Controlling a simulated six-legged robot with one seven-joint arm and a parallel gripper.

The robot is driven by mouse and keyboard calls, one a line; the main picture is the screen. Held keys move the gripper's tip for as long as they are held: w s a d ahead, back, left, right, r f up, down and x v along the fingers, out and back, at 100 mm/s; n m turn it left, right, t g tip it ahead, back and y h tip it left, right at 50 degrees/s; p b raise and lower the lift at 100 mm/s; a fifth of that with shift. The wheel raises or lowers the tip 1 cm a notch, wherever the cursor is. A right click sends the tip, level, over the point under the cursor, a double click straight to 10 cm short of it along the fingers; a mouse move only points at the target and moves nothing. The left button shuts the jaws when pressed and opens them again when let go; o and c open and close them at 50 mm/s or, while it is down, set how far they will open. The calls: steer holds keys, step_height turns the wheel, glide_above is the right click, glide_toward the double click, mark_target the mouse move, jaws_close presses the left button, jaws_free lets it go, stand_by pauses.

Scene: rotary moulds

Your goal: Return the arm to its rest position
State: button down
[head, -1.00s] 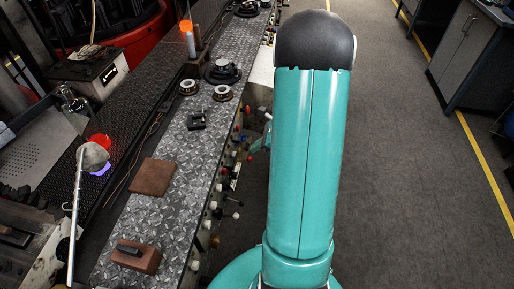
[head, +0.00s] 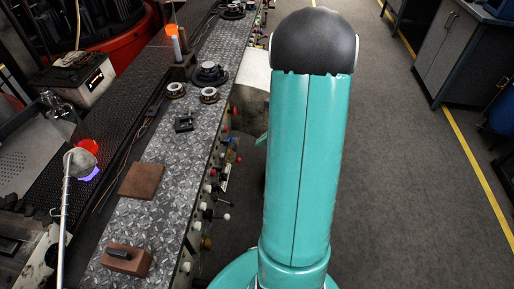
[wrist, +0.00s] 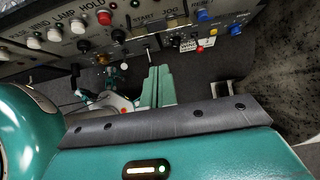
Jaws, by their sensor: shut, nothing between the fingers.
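My teal arm (head: 306,165) with its dark rounded joint cover stands upright in the middle of the head view. It hides most of the rest of the arm; only a small green piece shows past its left edge, beside the bench. In the wrist view, my gripper (wrist: 157,88) shows as two pale green fingers lying together, empty. The fingers point toward the control panel (wrist: 185,32) with its coloured buttons and appear apart from it.
The metal-topped bench (head: 160,216) runs along the left, with a brown plate (head: 141,181), a brown block with a dark handle (head: 127,262) and knobs on its side. Grey floor (head: 400,190) is clear at right, up to a cabinet (head: 455,50).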

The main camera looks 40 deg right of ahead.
steer(key=shift+s+d+r, duration=0.2)
steer(key=shift+r, duration=0.4)
steer(key=shift+s+d+r, duration=0.15)
steer(key=shift+s+r, duration=0.05)
steer(key=shift+r, duration=0.4)
steer(key=a+r+n+g+h, duration=0.1)
steer(key=a+r+n, duration=0.5)
steer(key=a, duration=0.3)
steer(key=a+r+n+g, duration=0.2)
steer(key=a+r+n, duration=0.3)
steer(key=a+n, duration=0.3)
steer(key=s+a+r+n+t+h, duration=0.1)
steer(key=s+a+r+n+h, duration=0.1)
steer(key=s+a+r+n, duration=0.2)
steer(key=s+a+r+n+t+h, duration=0.1)
steer(key=s+a+r+n+h, duration=0.1)
steer(key=a+n, duration=0.7)
step_height(320, 180, up, 2)
steer(key=shift+s+a+r+n, duration=0.2)
steer(key=shift+s+a+n, duration=0.2)
steer(key=shift+s+n, duration=0.4)
steer(key=shift+s+d, duration=0.1)
